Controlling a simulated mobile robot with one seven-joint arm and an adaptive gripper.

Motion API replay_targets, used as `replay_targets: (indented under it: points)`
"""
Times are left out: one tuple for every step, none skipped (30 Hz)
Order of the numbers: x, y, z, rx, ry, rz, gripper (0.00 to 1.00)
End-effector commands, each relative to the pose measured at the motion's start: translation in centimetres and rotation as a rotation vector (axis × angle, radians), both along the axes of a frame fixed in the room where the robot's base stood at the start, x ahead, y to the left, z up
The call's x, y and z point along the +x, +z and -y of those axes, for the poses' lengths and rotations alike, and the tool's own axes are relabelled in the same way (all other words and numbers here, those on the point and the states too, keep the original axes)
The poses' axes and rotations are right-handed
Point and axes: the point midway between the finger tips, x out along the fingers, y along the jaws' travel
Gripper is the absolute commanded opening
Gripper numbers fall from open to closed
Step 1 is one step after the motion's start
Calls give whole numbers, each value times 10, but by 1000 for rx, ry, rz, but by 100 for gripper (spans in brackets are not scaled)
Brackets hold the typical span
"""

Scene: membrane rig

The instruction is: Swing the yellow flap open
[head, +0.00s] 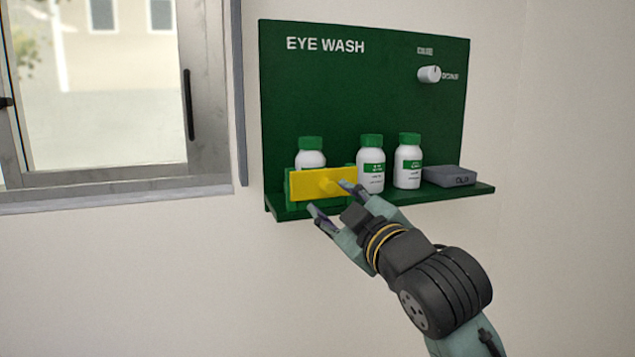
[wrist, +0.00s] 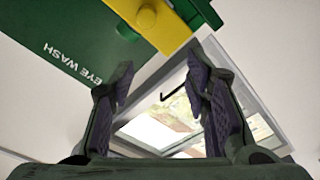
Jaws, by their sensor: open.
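The yellow flap (head: 303,187) is a flat bar at the front left of the green eye wash shelf, across the front of one white bottle (head: 311,158). A round yellow knob stands out near its right end. The flap (wrist: 172,36) and its knob (wrist: 146,17) also show at the top of the wrist view. My gripper (head: 330,199) is open and empty, in front of and just below the flap's right part. In the wrist view, the space between my gripper's fingers (wrist: 160,80) holds nothing. The head view does not settle whether the upper fingertip touches the flap.
Two white bottles with green caps, a middle one (head: 371,166) and a right one (head: 408,162), stand right of the flap. A white knob (head: 429,74) is on the green panel (head: 340,100). A window (head: 100,110) is at left.

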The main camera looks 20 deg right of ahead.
Motion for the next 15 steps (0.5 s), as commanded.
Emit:
replay_targets:
  points:
    - [-7,-1,15,-9,-32,-23,43]
    - [-9,-3,21,-15,-44,-33,43]
    - [-12,-4,27,-18,-56,-44,43]
    - [-13,-5,30,-20,-62,-50,43]
    - [-13,-6,32,-21,-67,-55,43]
    - [-12,-6,34,-22,-69,-59,43]
    - [-10,-6,35,-21,-70,-60,43]
    - [-8,-6,35,-21,-70,-60,43]
    - [-3,-5,34,-20,-69,-59,43]
    - [2,-5,33,-20,-67,-60,43]
    - [7,-5,33,-20,-66,-60,43]
    - [14,-5,33,-20,-67,-60,43]
    - [20,-4,33,-19,-66,-60,43]
    - [26,-4,33,-19,-67,-60,43]
    - [34,-4,32,-19,-68,-59,43]
